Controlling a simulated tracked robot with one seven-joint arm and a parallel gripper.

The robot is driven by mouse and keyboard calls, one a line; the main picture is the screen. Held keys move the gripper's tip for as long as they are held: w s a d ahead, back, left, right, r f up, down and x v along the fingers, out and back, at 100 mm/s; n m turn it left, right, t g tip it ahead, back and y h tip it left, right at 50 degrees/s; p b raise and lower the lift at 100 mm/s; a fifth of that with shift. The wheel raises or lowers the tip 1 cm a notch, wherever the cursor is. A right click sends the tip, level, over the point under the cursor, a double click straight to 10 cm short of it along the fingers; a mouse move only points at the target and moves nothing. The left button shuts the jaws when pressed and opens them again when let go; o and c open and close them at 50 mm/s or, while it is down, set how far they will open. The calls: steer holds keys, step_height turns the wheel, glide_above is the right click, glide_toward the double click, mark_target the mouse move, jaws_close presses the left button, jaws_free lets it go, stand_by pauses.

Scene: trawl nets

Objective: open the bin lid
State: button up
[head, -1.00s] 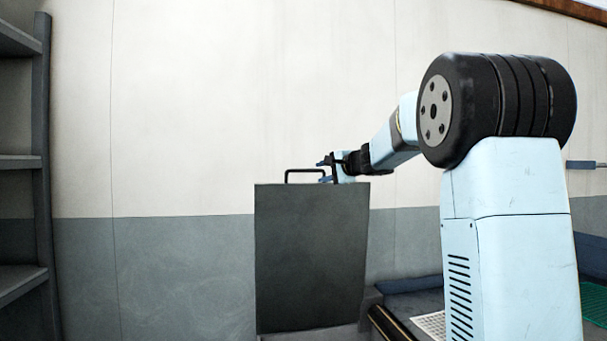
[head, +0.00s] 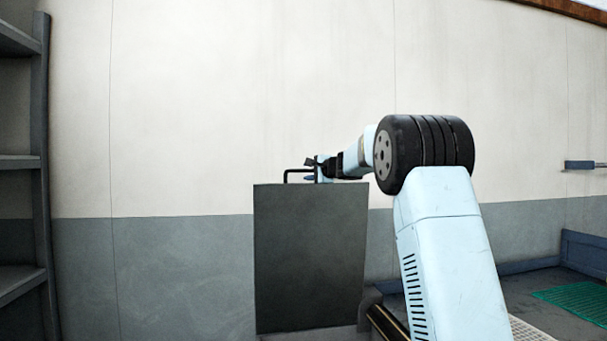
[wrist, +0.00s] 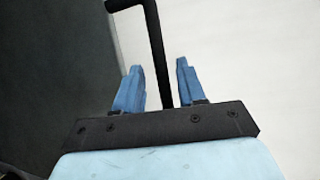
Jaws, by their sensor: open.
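A dark grey flat panel, which looks like the bin lid (head: 310,258), stands close to upright in the head view. A black bar handle (head: 287,176) rises at its top edge. My gripper (head: 311,170) is at the right part of this handle. In the wrist view the handle (wrist: 152,30) runs down between the two blue fingers of my open gripper (wrist: 159,66), with a gap on both sides. The dark panel (wrist: 50,70) fills the left of that view. The bin's body is mostly hidden behind and below the panel.
Grey shelving (head: 42,180) stands at the far left. A white and grey wall (head: 180,130) is behind. A green mat (head: 575,300) and a white grate (head: 528,330) lie low at the right. The space between shelving and panel looks clear.

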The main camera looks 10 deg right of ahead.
steer(key=shift+x, duration=1.7)
jaws_close()
